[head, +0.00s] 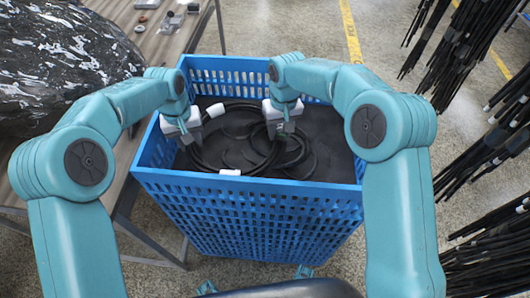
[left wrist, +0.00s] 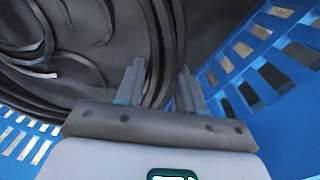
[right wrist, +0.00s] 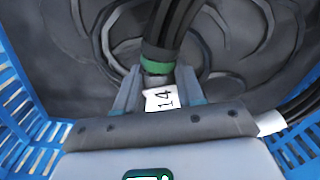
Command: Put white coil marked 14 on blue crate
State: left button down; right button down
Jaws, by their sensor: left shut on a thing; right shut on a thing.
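A black hose coil (head: 262,160) lies in loops inside the blue crate (head: 240,190), low over its dark floor. A white tag reading 14 (right wrist: 160,98) and a green band (right wrist: 158,53) are on the hose in the right wrist view. My right gripper (head: 284,132) is shut on the hose at this tag, in the middle of the crate. My left gripper (head: 190,138) is shut on black hose strands (left wrist: 166,60) close to the crate's left wall. The hose looks black, with white end pieces (head: 215,110). The fingertips are partly hidden in the head view.
A table (head: 165,50) with small parts stands at the left, with a dark, white-streaked bulky thing (head: 60,60) on it. Bundles of black hoses (head: 475,50) hang at the right. Floor is clear behind the crate.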

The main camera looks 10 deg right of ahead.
pick_arm(q)
jog(key=shift+s, duration=0.1)
pick_arm(e)
jog(key=shift+s, duration=0.1)
pick_arm(q)
jog(key=shift+f, duration=0.2)
pick_arm(e)
jog(key=shift+a+f, duration=0.1)
jog(key=shift+f, duration=0.1)
